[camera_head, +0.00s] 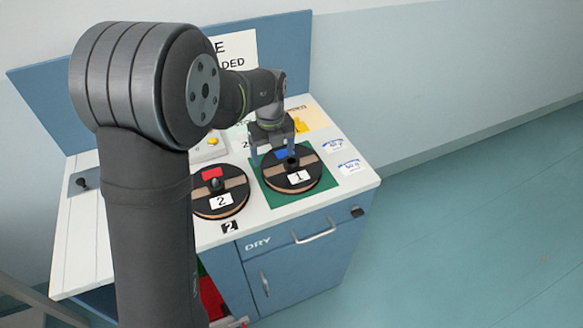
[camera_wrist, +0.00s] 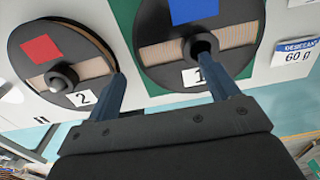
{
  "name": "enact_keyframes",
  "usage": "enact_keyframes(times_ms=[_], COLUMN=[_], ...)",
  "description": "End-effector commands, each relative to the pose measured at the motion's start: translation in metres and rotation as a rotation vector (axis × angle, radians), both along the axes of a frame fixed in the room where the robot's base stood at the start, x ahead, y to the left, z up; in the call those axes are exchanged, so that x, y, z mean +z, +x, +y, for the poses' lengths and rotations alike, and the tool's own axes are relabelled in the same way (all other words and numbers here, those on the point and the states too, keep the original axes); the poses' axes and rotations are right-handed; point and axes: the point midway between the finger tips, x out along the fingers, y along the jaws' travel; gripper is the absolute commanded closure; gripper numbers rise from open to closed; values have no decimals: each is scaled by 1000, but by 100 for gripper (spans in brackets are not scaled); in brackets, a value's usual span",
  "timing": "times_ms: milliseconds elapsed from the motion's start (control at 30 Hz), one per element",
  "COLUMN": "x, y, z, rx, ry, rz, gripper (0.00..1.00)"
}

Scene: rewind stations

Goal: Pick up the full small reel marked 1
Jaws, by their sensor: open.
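The reel marked 1 (camera_head: 312,172) is a black disc with a blue patch, a white "1" label, a tan band across it and a dark centre hub. It lies flat on a green square on the white worktop. It also shows in the wrist view (camera_wrist: 160,54). My gripper (camera_head: 273,158) is open and empty, above the reel's far left part in the head view. In the wrist view my gripper (camera_wrist: 164,74) has its right finger close in front of the hub and its left finger over the gap between the reels. Contact cannot be told.
A similar reel marked 2 (camera_head: 219,203), with a red patch, lies just left of reel 1; it also shows in the wrist view (camera_wrist: 60,70). Desiccant labels (camera_head: 341,152) lie to the right. A yellow item (camera_head: 300,125) is behind. My arm hides the cabinet's left part.

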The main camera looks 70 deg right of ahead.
Motion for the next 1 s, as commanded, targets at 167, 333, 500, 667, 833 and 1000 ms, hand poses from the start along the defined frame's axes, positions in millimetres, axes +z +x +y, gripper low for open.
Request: enact_keyframes(times_ms=[167,333,500,667,833,1000], x=[-13,-34,-57,-64,-63,-63], y=[0,-3,-4,-4,-4,-4], z=[0,1,1,0,0,0], rx=[0,0,0,1,1,1], ry=[1,4,3,-1,-1,-1], rz=[0,1,0,-1,-1,-1], gripper=[20,20,20,20,22,55])
